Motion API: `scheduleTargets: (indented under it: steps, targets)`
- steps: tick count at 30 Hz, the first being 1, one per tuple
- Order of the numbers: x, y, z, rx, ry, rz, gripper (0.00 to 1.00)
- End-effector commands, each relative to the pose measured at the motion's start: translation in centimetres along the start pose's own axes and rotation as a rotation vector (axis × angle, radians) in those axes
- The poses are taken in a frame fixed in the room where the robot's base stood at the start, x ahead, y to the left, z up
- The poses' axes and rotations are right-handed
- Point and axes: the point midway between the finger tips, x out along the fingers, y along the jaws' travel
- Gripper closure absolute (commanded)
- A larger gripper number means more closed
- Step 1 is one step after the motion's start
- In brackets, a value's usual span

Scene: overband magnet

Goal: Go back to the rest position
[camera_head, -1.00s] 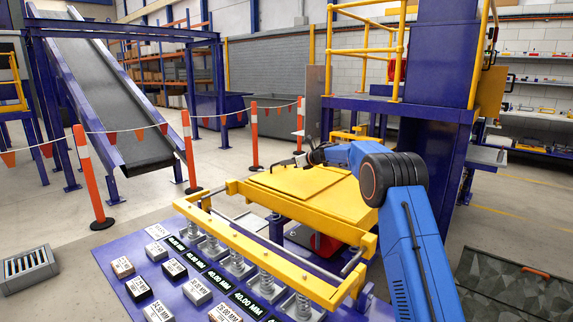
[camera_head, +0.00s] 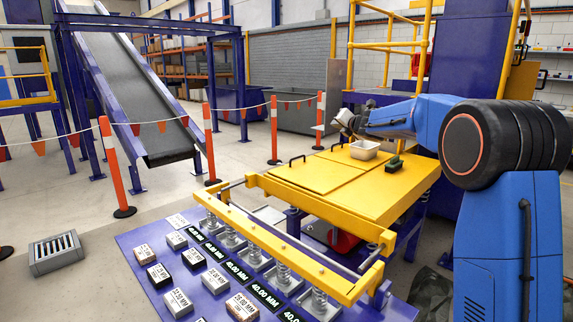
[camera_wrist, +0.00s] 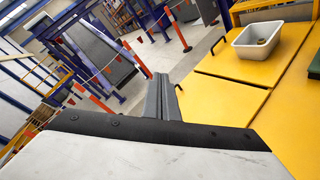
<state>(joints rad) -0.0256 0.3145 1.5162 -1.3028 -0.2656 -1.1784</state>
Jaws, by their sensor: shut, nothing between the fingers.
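My gripper (camera_head: 343,124) is at the end of my blue arm, above the far edge of the yellow-topped bench (camera_head: 308,172). In the wrist view its two dark fingers (camera_wrist: 162,80) lie together, shut with nothing between them. A small white tray (camera_head: 364,151) stands on the bench top just below and right of my gripper. The tray also shows at the upper right of the wrist view (camera_wrist: 240,44), with a small roundish thing inside. My gripper is apart from the tray and the bench.
A small dark green object (camera_head: 394,163) lies right of the tray. A spring-mounted yellow frame (camera_head: 290,240) and a purple board (camera_head: 150,290) with labelled blocks stand in front. Orange-white posts (camera_head: 114,165) with a flagged chain stand before the conveyor (camera_head: 140,90). A grey slotted box (camera_head: 56,253) lies on the floor.

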Motion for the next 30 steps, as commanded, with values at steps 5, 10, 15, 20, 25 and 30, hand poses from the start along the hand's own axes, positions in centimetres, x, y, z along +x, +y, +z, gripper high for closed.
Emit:
scheduleTargets:
  steps: [5,10,15,20,25,30]
  targets:
    - [-5.1,-0.3,1.7,0.188,-0.067,-0.073,1.0]
    - [-9.9,-1.2,2.4,0.369,-0.127,-0.142,1.0]
    - [-14.9,-2.3,2.5,0.552,-0.186,-0.209,1.0]
    - [-19.7,-3.6,1.8,0.726,-0.24,-0.273,1.0]
    - [-24.9,-5.1,0.3,0.91,-0.297,-0.34,1.0]
    - [-30.1,-6.7,-1.9,1.092,-0.352,-0.41,1.0]
